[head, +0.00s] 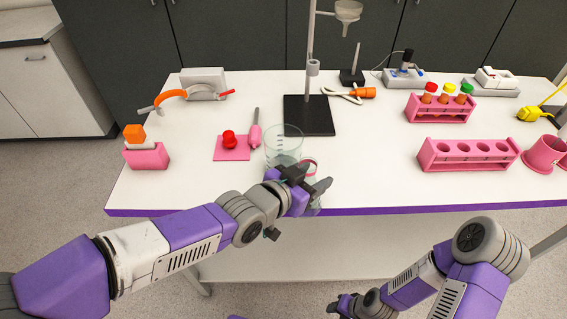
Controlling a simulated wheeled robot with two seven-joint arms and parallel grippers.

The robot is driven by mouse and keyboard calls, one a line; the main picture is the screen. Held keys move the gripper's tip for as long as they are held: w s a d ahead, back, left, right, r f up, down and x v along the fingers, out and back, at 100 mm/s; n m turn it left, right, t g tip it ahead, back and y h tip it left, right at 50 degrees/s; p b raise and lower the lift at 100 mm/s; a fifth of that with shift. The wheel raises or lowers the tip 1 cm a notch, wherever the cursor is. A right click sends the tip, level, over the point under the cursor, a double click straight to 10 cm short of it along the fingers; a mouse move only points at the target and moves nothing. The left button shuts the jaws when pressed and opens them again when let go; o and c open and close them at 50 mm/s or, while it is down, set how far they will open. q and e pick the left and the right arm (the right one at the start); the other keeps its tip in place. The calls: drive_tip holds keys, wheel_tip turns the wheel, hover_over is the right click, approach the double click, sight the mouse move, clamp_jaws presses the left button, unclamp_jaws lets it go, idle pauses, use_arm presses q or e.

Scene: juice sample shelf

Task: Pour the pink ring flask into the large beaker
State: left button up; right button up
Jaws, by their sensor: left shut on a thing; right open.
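The large beaker (284,142) is clear glass with dark markings and stands upright near the front middle of the white table. The pink ring flask (309,163) shows its pink-ringed neck just right of the beaker; most of its body is hidden behind my gripper. My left gripper (312,184) is shut on the flask, at the table's front edge, just in front and to the right of the beaker. I cannot tell whether the flask touches the table or the beaker. My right gripper (340,305) is open and empty, low in front of the table.
A pink pad (232,154) with a red-topped item and a pink tool (255,133) lie left of the beaker. A stand with a black base (309,124) is behind it. Pink racks (467,154) stand at the right. Table between flask and racks is clear.

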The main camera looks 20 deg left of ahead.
use_arm(q)
drive_tip(key=shift+r, duration=0.15)
drive_tip(key=shift+s+d+r, duration=1.35)
drive_tip(key=shift+s+r, duration=0.05)
drive_tip(key=shift+s, duration=0.1)
drive_tip(key=shift+w, duration=0.1)
idle(0.3)
